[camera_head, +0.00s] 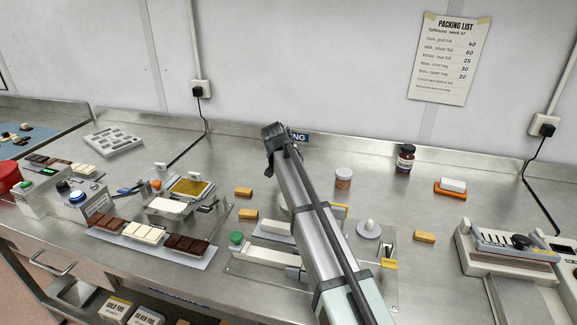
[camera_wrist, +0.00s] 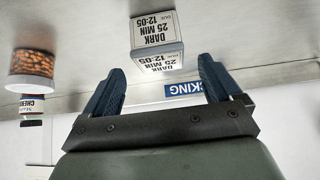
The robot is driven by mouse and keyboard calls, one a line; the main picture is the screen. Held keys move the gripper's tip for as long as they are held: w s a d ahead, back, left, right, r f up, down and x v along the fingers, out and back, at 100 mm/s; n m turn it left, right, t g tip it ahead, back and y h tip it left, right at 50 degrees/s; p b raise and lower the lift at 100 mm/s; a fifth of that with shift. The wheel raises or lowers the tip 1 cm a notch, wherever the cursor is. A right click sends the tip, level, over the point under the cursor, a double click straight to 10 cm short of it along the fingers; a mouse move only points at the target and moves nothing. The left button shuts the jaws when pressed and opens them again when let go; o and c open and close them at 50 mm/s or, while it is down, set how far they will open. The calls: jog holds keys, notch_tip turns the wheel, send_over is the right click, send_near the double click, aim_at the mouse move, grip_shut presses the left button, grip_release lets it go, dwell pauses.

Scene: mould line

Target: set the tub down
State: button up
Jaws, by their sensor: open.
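A small tub (camera_head: 343,178) with brown contents and a pale band stands on the bench, right of my gripper (camera_head: 273,136) in the head view. In the wrist view, which is upside down, the tub (camera_wrist: 32,68) shows brown nut-like pieces and is at the left, clear of the fingers. My gripper (camera_wrist: 162,68) is open there. A white card block (camera_wrist: 157,42) reading "DARK 25 MIN" appears between the fingertips, beyond them; I cannot tell how far. Nothing is visibly gripped. In the head view my arm hides part of the bench.
A dark jar (camera_head: 405,158) stands near the tub. A blue sign (camera_head: 298,137) is at the wall. An orange block with a white top (camera_head: 450,188) lies right. Chocolate bars (camera_head: 145,235) and gold bars (camera_head: 424,237) lie around. Bare bench (camera_head: 310,160) shows between arm and tub.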

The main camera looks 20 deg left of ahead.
jog(key=v, duration=0.6)
jog(key=shift+s, duration=0.15)
jog(key=shift+r, duration=0.15)
